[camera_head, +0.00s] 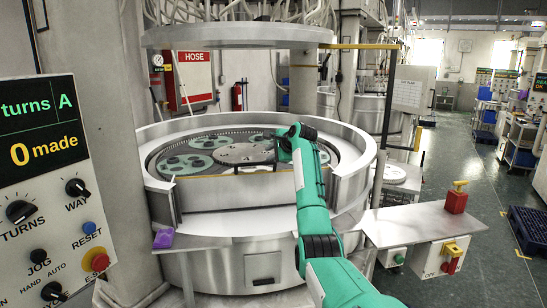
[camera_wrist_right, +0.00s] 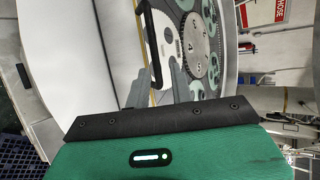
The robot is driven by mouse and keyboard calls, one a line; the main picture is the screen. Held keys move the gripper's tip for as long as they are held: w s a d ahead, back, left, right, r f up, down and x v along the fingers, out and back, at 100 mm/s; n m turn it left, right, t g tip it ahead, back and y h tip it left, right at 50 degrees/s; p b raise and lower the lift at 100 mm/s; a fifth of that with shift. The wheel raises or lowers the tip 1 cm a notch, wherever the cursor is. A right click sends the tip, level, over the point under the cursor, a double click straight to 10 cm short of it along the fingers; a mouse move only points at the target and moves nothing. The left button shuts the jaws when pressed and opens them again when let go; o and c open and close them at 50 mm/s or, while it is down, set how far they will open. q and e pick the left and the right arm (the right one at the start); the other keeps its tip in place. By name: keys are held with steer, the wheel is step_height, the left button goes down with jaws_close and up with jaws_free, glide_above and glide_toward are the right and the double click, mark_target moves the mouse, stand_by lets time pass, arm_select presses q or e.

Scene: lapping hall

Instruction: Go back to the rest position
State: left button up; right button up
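My right arm, green with black joints, reaches up from the bottom of the head view over the front rim of the round lapping machine (camera_head: 205,220). My right gripper (camera_head: 262,152) is small and dark there, over the plate with the green carriers, left of the wrist. In the right wrist view, grey finger parts (camera_wrist_right: 168,78) stick out past the black and green wrist housing. A thin black looped bar (camera_wrist_right: 146,30) shows by the fingers. I cannot tell whether the fingers are apart or hold it. My left gripper is not in view.
A control panel (camera_head: 40,190) stands at the left, its display reading 0 made. A purple item (camera_head: 163,238) lies on the front left ledge. A metal shelf (camera_head: 420,222) with a red and yellow item (camera_head: 456,197) is right of my arm. A raised lid (camera_head: 235,36) hangs above.

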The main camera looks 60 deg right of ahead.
steer(key=shift+v, duration=0.8)
steer(key=shift+f, duration=0.1)
